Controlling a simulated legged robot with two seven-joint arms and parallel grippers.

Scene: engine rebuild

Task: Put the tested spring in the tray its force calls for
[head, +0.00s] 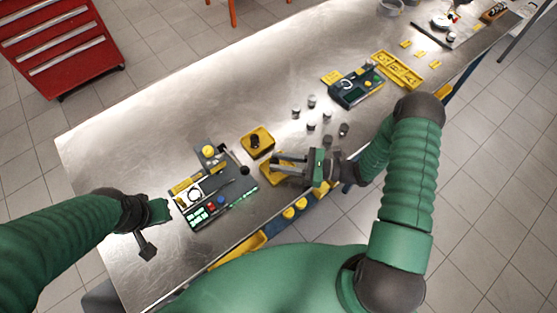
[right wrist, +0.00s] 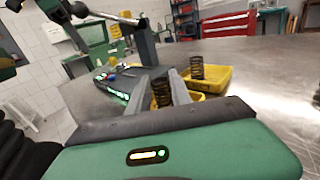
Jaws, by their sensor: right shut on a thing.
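My right gripper (head: 275,163) is over the nearer yellow tray (head: 266,178), fingers pointing left. In the right wrist view, its fingers (right wrist: 166,92) are shut on a dark coil spring (right wrist: 161,91), held upright. That tray (right wrist: 197,97) shows partly behind the fingers. Whether the spring touches the tray floor is hidden. The farther yellow tray (head: 247,136) holds another dark spring (head: 255,141), which stands upright in the right wrist view (right wrist: 196,67). The spring tester (head: 239,190), with a lever and green displays, is left of the trays. My left gripper (head: 147,248) is empty, left of the tester; its jaw opening is unclear.
Several small metal cylinders (head: 311,101) stand right of the trays. Beyond them are a dark green device (head: 356,88) and a yellow parts tray (head: 396,70). Yellow bins (head: 293,210) line the bench's front edge. The bench's back left (head: 150,110) is clear.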

